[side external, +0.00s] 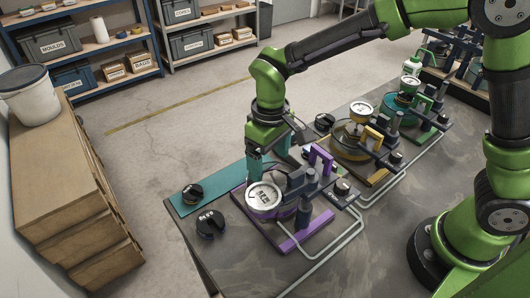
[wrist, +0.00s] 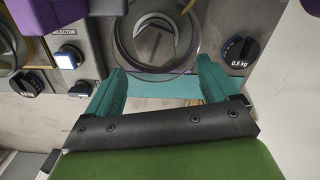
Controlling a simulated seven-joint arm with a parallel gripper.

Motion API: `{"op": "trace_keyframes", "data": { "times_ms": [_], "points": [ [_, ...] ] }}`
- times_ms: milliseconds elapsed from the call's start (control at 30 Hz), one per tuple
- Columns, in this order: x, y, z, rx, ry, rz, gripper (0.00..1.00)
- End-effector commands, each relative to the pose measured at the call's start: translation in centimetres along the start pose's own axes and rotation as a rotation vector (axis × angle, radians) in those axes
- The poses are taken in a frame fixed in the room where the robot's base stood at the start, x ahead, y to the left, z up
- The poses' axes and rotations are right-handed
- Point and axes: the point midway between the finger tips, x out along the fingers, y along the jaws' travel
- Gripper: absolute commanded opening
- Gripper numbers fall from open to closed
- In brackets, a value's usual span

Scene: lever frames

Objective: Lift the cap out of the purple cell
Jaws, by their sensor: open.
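The purple cell (side external: 307,236) stands on the near end of the bench in the side view. A round white-topped part with dark lettering (side external: 264,194) sits in its purple ring; it appears to be the cap. In the side view my gripper (side external: 255,168) is just behind the white-topped part.
Two dark slotted round pieces (side external: 192,193) (side external: 210,223) lie left of the cell, one on a teal strip (side external: 225,179). A dark "0.5 kg" piece (wrist: 240,50) is right of my fingers. A yellow cell (side external: 360,140) and a teal cell (side external: 410,105) stand farther along the bench.

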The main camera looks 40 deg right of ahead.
Motion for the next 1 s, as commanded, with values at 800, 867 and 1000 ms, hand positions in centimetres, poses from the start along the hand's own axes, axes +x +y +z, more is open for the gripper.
{"op": "trace_keyframes", "data": {
  "times_ms": [800, 867, 1000],
  "points": [
    [5.0, 0.5, 0.6, 0.001, -0.001, 0.0, 0.61],
    [5.0, 0.5, 0.6, 0.001, -0.001, 0.0, 0.52],
    [5.0, 0.5, 0.6, 0.001, -0.001, 0.0, 0.31]
  ]
}}
